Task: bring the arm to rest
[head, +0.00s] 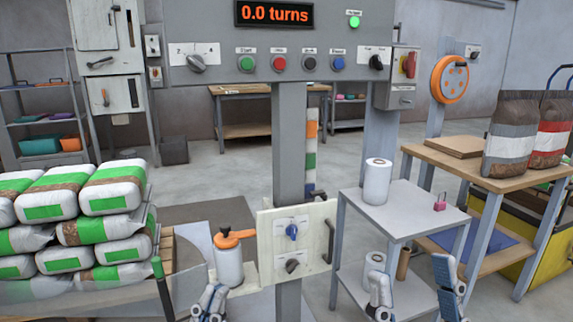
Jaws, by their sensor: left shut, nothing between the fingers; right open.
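My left gripper (212,302) is at the bottom edge of the head view, left of centre. It is shut with nothing in it, just below a grey canister with an orange handle (229,265). My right gripper (414,280) is at the bottom right, open and empty. Its two fingers stand apart in front of the small grey shelf table (400,215). Most of both arms is out of view below the picture.
A grey control panel (290,88) on a post (288,150) stands ahead, its display reading 0.0 turns and a green lamp lit. White and green bags (115,190) are stacked at left. A wooden table (465,165) with two upright bags is at right. Open floor lies behind.

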